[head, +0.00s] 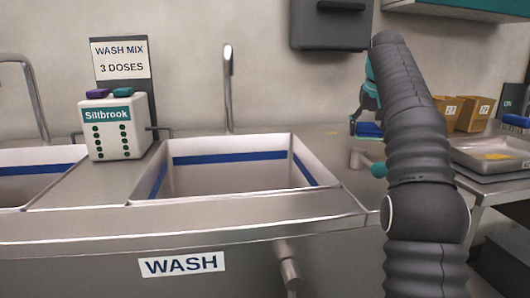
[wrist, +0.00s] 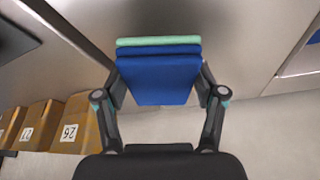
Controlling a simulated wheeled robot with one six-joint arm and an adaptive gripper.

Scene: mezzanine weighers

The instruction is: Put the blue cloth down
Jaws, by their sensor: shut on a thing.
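The blue cloth (wrist: 158,78) is folded into a flat block between the two fingers of my gripper (wrist: 160,92) in the wrist view. A mint-green strip (wrist: 158,41) runs along its far edge; I cannot tell whether it is a second cloth or part of the same bundle. In the head view my gripper (head: 366,118) is behind my arm, over the counter to the right of the wash sink. A bit of the blue cloth (head: 370,130) shows there, close to the steel surface; I cannot tell whether it touches.
The wash sink (head: 146,196) with a blue band inside is at the middle, a tap (head: 228,90) behind it. A Siltbrook dispenser (head: 115,127) stands to its left. Numbered boxes (head: 472,114) and a metal tray (head: 480,163) are at the right. A grey wall box (head: 331,25) hangs above.

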